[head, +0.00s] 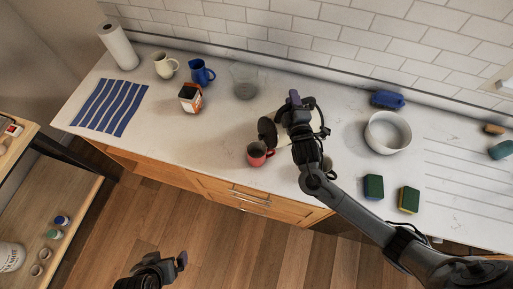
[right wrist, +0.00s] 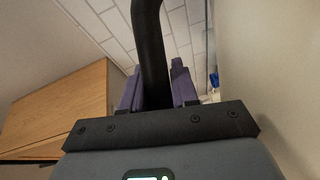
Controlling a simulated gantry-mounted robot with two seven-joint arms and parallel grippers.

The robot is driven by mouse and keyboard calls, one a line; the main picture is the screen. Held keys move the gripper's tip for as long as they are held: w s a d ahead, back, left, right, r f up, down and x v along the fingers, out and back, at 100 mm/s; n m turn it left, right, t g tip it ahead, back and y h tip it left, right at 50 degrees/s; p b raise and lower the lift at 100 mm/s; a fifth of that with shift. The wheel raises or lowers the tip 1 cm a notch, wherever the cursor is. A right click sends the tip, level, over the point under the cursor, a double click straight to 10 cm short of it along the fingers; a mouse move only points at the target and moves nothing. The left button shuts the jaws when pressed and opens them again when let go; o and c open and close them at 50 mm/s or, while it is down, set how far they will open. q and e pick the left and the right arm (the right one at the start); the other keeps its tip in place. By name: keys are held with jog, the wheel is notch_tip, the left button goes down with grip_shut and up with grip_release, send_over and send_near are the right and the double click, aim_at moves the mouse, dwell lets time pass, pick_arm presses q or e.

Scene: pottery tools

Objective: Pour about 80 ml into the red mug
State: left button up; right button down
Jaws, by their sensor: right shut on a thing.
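The red mug (head: 257,158) stands upright near the counter's front edge in the head view, its inside dark. My right gripper (head: 294,101) is above the counter, to the mug's upper right. In the right wrist view it (right wrist: 158,88) is shut on a thick black handle (right wrist: 150,45). A dark rounded part (head: 267,131) shows just above the mug, seemingly part of the held vessel. My arm hides most of that vessel, and I cannot tell whether anything flows. My left gripper (head: 180,261) is low, away from the counter over the floor; its jaws are unclear.
A glass vessel (head: 244,82), a blue pitcher (head: 202,74), a cream pitcher (head: 165,66) and an orange-and-dark box (head: 190,98) stand left of my right arm. A white bowl (head: 387,132) and sponges (head: 373,187) are on the right.

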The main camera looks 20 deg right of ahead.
jog(key=shift+a+r+p, duration=0.5)
jog(key=shift+a+r, duration=0.15)
jog(key=shift+a, duration=0.1)
jog(key=shift+a+r+n+t, duration=0.1)
jog(key=shift+a+n+t, duration=0.2)
jog(key=shift+a, duration=0.1)
dwell(0.5)
dwell(0.7)
